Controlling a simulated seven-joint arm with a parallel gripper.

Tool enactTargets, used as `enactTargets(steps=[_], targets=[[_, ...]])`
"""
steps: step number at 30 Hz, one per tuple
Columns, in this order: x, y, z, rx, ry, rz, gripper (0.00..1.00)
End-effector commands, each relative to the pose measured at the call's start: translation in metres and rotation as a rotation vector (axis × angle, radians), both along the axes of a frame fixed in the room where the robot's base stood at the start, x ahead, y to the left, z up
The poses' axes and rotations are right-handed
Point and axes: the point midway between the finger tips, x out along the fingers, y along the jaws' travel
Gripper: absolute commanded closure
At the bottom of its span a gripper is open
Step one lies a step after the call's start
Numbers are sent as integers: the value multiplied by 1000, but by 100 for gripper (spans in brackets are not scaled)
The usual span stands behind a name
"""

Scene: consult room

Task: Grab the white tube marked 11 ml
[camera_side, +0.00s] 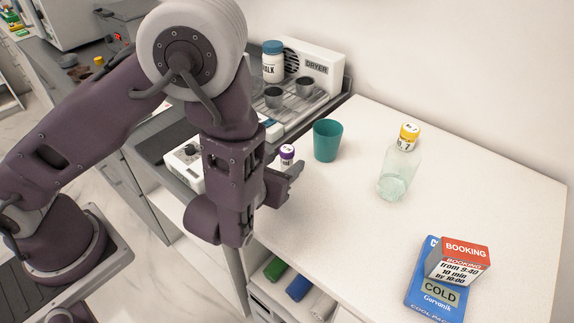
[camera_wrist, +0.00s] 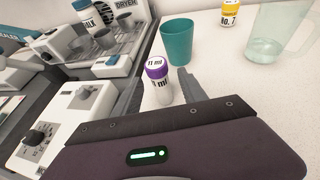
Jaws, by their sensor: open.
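The white tube (camera_wrist: 159,94) has a purple cap and the marking "11 ml"; it stands upright on the white worktop in the wrist view. In the side view the tube (camera_side: 287,153) shows mainly as its capped top, with its lower part hidden behind my gripper (camera_side: 290,173). My gripper is open, low over the worktop's left edge. In the wrist view a grey finger reaches forward just right of the tube, and the tube's base is close to the jaws. I cannot tell whether a finger touches it.
A teal cup (camera_side: 327,141) stands just behind the tube. A booking box (camera_side: 458,263) rests on a blue cold pack (camera_side: 424,292). A dryer rack (camera_side: 311,104) is behind.

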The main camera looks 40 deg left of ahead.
Motion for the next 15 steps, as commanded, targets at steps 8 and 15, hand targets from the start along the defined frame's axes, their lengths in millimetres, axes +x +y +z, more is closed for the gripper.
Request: enactTargets(steps=[8, 15], targets=[[44, 12, -17, 1, 0, 4, 51], [50, 13, -19, 2, 0, 1, 51]])
